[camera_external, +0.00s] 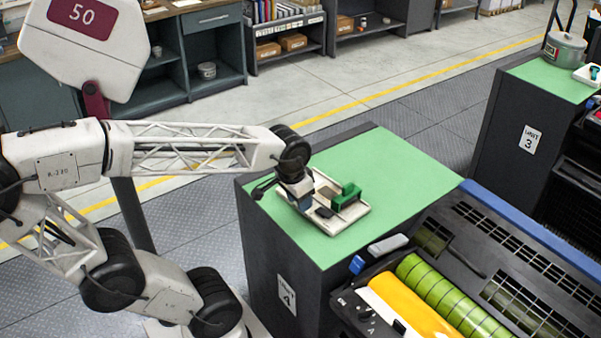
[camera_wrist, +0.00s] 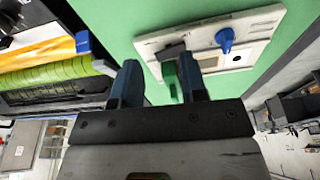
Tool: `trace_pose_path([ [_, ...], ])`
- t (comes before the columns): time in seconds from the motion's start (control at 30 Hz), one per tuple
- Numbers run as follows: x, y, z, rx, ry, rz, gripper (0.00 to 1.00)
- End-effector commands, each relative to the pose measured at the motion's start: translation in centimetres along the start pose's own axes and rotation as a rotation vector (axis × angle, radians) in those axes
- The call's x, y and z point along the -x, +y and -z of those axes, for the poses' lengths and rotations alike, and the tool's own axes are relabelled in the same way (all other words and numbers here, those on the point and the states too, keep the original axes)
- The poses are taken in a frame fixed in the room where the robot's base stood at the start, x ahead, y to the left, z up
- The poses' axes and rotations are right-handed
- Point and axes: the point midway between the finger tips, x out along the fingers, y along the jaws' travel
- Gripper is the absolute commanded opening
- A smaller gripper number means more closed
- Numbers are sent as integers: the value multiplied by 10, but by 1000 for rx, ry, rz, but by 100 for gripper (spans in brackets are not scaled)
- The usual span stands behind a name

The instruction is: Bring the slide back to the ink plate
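The off-white plate assembly (camera_external: 347,217) lies on the green top of unit 4. It carries a green block-shaped part, probably the slide (camera_external: 347,196), on its right side, and a small dark grey block (camera_external: 324,212) near its front. My gripper (camera_external: 297,192) points down over the plate's left part. In the wrist view my gripper (camera_wrist: 160,64) is open, its two blue-grey fingers apart. Green pieces (camera_wrist: 190,78) show between and beyond the fingers, partly hidden by the right one. I cannot tell whether it touches them. The plate (camera_wrist: 268,24) also bears a blue knob (camera_wrist: 226,39).
The printing press with yellow and green rollers (camera_external: 428,285) stands right of the cabinet. The green top (camera_external: 400,160) is clear behind the plate. A small grey-white item (camera_external: 388,245) and a blue piece (camera_external: 357,265) sit at the press edge.

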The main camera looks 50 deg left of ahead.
Motion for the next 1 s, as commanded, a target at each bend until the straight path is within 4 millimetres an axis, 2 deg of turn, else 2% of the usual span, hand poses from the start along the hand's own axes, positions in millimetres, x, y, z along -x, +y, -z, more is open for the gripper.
trace_pose_path([
  [0.17, 4, 0, 29, 17, -36, 1, 39],
  [0.7, 3, -2, 145, 85, -178, 13, 39],
  [0.8, 0, -2, 160, 94, -196, 15, 39],
  [1.0, -2, -3, 174, 103, -213, 18, 39],
])
